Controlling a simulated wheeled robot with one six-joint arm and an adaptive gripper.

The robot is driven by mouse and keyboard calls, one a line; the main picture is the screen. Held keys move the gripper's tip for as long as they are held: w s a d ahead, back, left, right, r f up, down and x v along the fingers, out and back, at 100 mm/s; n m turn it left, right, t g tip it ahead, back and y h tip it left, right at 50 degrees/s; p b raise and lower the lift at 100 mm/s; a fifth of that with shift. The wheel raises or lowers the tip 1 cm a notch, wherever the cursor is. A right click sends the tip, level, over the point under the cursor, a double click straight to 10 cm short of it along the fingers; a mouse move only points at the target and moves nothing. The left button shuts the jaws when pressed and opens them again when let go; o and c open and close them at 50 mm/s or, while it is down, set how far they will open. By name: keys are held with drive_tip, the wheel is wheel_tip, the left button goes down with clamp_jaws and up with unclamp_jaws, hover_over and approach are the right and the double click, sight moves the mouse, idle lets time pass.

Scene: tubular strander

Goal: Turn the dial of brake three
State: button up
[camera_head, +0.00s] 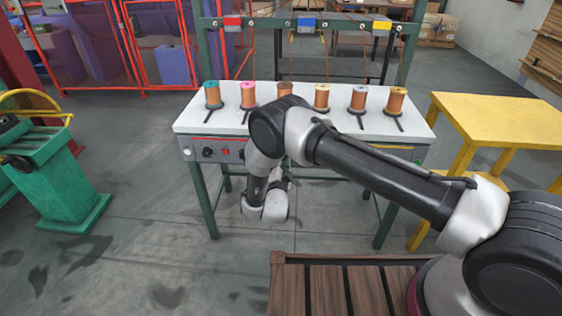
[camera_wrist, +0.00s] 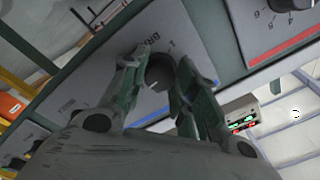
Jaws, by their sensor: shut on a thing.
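In the wrist view, a dark round dial (camera_wrist: 161,72) with a pale mark sits on a grey plate (camera_wrist: 205,35) of the front panel. The plate's lettering starts with "BR"; the rest is hidden, so I cannot read which brake it is. My gripper (camera_wrist: 160,76) has one finger on each side of this dial and is shut on it. In the head view, my arm hides the gripper and the middle of the panel. Another dial (camera_head: 207,152) shows at the panel's left end.
A second dial (camera_wrist: 291,4) with numerals and a red strip is at the wrist view's upper right. Several copper spools, one with a pink top (camera_head: 248,95), stand on the bench top (camera_head: 190,120). A yellow table (camera_head: 485,115) is right; a green machine (camera_head: 60,180) is left.

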drive_tip(key=m, duration=0.7)
drive_tip(key=shift+h, duration=0.3)
drive_tip(key=shift+m, duration=0.3)
drive_tip(key=o, duration=1)
drive_tip(key=shift+s, duration=0.15)
drive_tip(key=s, duration=1.1)
drive_tip(key=shift+s+a+f, duration=0.3)
drive_tip(key=shift+s+a, duration=0.05)
drive_tip(key=shift+a, duration=0.05)
